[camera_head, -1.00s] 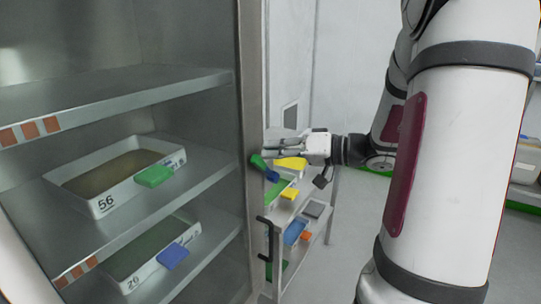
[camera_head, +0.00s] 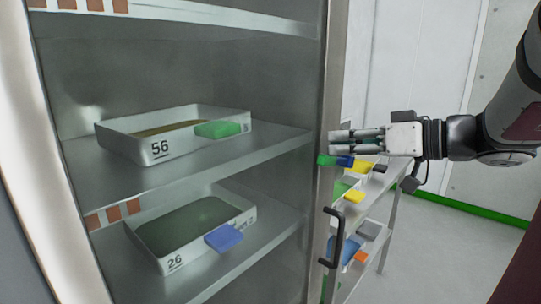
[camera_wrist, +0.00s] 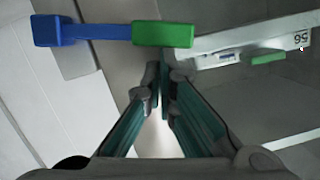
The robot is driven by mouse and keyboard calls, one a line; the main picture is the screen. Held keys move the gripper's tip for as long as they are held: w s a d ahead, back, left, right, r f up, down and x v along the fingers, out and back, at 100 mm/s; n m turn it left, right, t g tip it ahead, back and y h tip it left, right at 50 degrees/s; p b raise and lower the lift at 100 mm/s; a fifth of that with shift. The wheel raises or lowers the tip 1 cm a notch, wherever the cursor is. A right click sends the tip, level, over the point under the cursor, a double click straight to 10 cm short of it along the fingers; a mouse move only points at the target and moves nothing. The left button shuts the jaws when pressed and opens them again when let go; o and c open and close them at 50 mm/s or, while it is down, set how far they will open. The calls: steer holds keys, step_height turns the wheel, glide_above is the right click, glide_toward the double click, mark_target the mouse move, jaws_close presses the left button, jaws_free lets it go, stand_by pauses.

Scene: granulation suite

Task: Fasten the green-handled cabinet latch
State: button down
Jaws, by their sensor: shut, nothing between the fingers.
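The latch has a green handle (camera_head: 327,160) joined to a blue part (camera_head: 345,162), by the cabinet's (camera_head: 336,100) right front edge. In the wrist view the green handle (camera_wrist: 163,34) and the blue arm (camera_wrist: 85,32) lie in one nearly level line across the top. My gripper (camera_head: 334,142) is shut and empty, its fingers pointing left just above the latch in the head view. In the wrist view its fingertips (camera_wrist: 165,78) sit just below the green handle. I cannot tell whether they touch it. The fingers hide part of the latch's surroundings.
The cabinet holds a tray marked 56 (camera_head: 120,141) with a green tag and a tray marked 26 (camera_head: 160,257) with a blue tag. A dark bar handle (camera_head: 338,238) juts out below the latch. A cart (camera_head: 388,225) with coloured items stands behind. Floor at right is clear.

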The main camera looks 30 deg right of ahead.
mark_target(331, 159)
steer(key=f+b, duration=0.1)
steer(key=b, duration=0.2)
steer(key=a+n+b, duration=0.1)
steer(key=b, duration=0.2)
steer(key=f+n+h+b, duration=0.1)
steer(key=b, duration=0.2)
steer(key=shift+s+a+f, duration=0.2)
steer(key=shift+s+f, duration=0.05)
steer(key=shift+f, duration=0.1)
steer(key=shift+n+b, duration=0.3)
steer(key=shift+b, duration=0.35)
